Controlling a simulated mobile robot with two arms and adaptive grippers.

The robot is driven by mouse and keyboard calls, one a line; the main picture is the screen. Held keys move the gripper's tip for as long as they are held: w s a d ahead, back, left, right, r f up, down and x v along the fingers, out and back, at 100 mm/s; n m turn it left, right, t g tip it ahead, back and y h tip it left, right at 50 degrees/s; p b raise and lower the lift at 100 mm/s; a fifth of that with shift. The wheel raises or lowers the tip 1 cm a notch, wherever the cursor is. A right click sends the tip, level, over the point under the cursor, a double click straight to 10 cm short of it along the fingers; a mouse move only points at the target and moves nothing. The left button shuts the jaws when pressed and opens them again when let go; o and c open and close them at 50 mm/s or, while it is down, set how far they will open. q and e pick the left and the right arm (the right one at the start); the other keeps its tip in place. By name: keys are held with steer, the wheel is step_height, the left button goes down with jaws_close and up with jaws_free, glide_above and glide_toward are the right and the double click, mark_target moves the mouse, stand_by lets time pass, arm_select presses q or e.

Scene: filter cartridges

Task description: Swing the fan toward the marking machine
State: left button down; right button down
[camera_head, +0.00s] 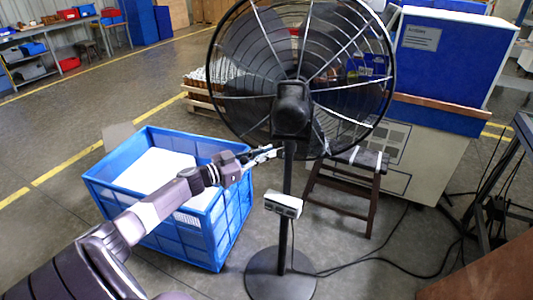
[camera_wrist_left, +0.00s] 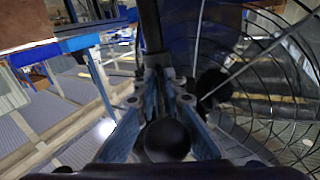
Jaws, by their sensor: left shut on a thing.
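The fan (camera_head: 293,110) is a large black pedestal fan with a round wire cage, a thin pole and a round base on the floor. Its motor housing faces me in the head view. My left gripper (camera_head: 276,152) reaches in from the left and is shut on the fan's pole just below the motor. In the left wrist view the gripper (camera_wrist_left: 162,85) has its fingers around the dark pole (camera_wrist_left: 150,25), with the fan cage (camera_wrist_left: 265,80) at right. The marking machine (camera_head: 440,60), seemingly the blue and white cabinet, stands behind the fan at right. My right gripper is out of view.
A blue crate (camera_head: 236,225) with white contents stands left of the fan. A dark stool (camera_head: 345,195) stands right behind the pole. A white control box (camera_head: 283,205) is on the pole. Cables (camera_head: 400,262) run across the floor at right. Open floor lies at left.

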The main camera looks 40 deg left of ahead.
arm_select(q)
steer(key=shift+w+a+r+y, duration=0.2)
steer(key=shift+a+r+y, duration=0.25)
steer(key=shift+a, duration=0.35)
steer(key=c, duration=2.3)
jaws_free()
steer(key=shift+o, duration=1.3)
steer(key=shift+w+a+f, duration=0.1)
steer(key=shift+w+f, duration=0.05)
steer(key=shift+f, duration=0.25)
steer(key=shift+d, duration=0.2)
steer(key=a+p+v, duration=0.1)
steer(key=p+v, duration=0.1)
steer(key=v, duration=0.4)
steer(key=w+a+p+v, duration=0.1)
steer(key=a+p+v, duration=0.1)
steer(key=v, duration=0.5)
steer(key=shift+s+a+p, duration=0.2)
steer(key=shift+s+p, duration=0.15)
steer(key=shift+p, duration=0.05)
